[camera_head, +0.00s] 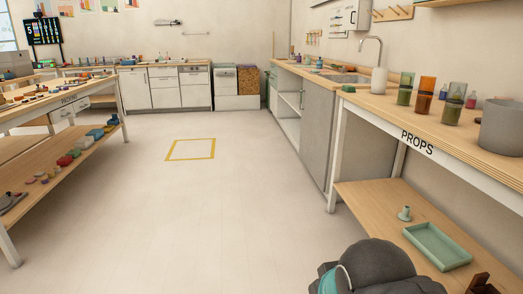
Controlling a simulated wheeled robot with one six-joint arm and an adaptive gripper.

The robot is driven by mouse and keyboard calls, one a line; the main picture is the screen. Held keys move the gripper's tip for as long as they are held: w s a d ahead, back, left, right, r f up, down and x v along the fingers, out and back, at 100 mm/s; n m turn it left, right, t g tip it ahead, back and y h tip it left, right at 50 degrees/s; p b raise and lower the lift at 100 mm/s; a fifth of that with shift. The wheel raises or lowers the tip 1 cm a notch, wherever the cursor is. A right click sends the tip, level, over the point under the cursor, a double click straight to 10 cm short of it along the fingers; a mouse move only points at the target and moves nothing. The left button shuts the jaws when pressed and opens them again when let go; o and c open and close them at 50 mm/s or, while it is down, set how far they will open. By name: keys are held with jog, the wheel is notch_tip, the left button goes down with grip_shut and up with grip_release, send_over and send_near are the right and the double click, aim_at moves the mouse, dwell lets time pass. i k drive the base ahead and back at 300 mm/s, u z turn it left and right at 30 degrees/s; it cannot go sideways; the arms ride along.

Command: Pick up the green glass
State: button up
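A tall green glass (405,89) stands upright on the wooden top of the table marked PROPS (474,138), at the right. An orange-brown glass (425,95) stands just right of it, a little closer to me. Another tall glass (455,104), greyish green above and brown below, stands further right. A dark grey rounded part at the bottom right looks like my arm.
A grey pot (502,128) stands at the right end of the PROPS table. A green tray (437,246) and a small green candle holder (404,213) are on its lower shelf. A sink counter (330,76) lies beyond. The middle floor is clear, with a yellow square (190,158) marked on it.

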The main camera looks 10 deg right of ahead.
aim_at(406, 86)
jog(key=i, duration=3.6)
jog(key=z, duration=3.6)
